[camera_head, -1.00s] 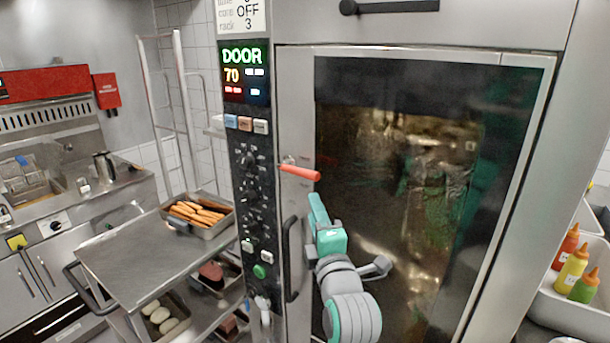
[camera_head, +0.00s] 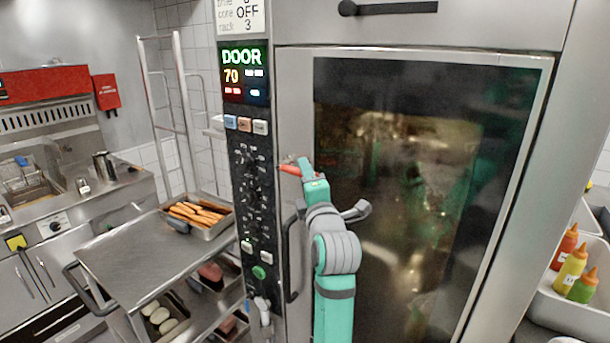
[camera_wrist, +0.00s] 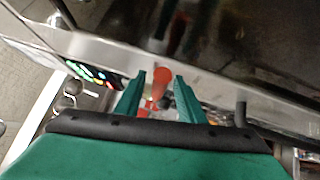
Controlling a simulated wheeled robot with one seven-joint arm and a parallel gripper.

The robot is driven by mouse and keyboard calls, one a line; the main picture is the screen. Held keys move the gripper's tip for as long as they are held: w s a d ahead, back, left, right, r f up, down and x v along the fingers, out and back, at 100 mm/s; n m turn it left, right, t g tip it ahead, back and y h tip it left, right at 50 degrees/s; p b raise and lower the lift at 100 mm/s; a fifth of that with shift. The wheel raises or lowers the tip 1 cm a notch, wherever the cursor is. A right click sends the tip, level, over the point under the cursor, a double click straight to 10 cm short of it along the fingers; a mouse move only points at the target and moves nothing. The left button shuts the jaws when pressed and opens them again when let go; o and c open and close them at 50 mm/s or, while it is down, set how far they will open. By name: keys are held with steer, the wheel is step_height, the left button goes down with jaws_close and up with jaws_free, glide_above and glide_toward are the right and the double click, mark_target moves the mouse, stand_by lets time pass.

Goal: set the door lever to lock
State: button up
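The red door lever (camera_head: 291,170) sticks out from the left edge of the oven door, beside the control panel. In the head view its outer end is partly hidden by my gripper (camera_head: 306,166). In the wrist view the red lever (camera_wrist: 161,77) shows between the two green fingers of my gripper (camera_wrist: 160,80), which are apart with gaps visible on both sides of it. The oven door (camera_head: 400,200) has a dark glass window and looks closed. The panel display (camera_head: 243,72) reads DOOR and 70.
A black vertical door handle (camera_head: 289,258) is just below the lever, close to my arm. A steel cart (camera_head: 140,262) with a tray of sausages (camera_head: 200,214) stands at left. Sauce bottles (camera_head: 570,268) stand in a bin at right.

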steer(key=shift+w+a+r, duration=0.1)
steer(key=shift+w+a, duration=0.1)
steer(key=shift+w, duration=0.15)
steer(key=shift+c, duration=0.6)
jaws_close()
